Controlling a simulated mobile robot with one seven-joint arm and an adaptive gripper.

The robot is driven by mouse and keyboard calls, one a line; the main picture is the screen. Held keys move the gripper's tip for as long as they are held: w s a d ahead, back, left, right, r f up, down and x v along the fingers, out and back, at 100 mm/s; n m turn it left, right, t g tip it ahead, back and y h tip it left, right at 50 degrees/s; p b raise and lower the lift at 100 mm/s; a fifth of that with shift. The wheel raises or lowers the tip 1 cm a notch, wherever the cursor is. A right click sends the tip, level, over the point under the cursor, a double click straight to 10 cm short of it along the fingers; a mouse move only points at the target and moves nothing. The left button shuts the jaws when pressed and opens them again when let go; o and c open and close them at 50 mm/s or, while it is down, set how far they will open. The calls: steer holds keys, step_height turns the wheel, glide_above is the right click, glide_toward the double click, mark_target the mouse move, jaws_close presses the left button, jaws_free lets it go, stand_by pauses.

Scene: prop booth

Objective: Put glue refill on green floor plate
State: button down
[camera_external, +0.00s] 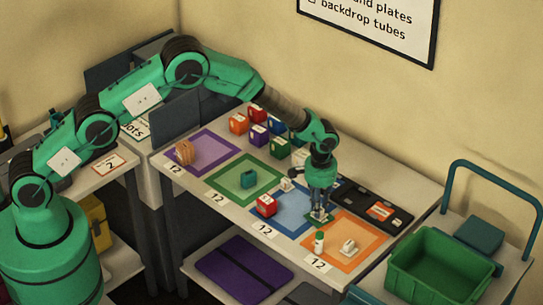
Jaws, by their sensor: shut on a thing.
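The green floor plate (226,186) is a green-bordered square on the table, between the purple and blue plates. My gripper (318,216) points down over the right part of the blue plate, near the orange plate. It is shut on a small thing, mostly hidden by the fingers. I cannot tell whether this is the glue refill. A small white bottle with a green top (319,242) stands on the orange plate, apart from my gripper.
The purple plate (224,142) bears a brown-orange object (184,152). A red object (266,205) is on the blue plate (290,225). The orange plate (365,230) bears a white item (348,247). Several coloured boxes and a black tray (350,192) line the back. A green crate (440,282) is at right.

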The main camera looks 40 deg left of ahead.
steer(key=shift+f, duration=0.15)
steer(key=c, duration=1.6)
jaws_free()
steer(key=shift+o, duration=0.2)
step_height(320, 180, up, 12)
steer(key=p, duration=0.1)
steer(key=shift+r, duration=0.25)
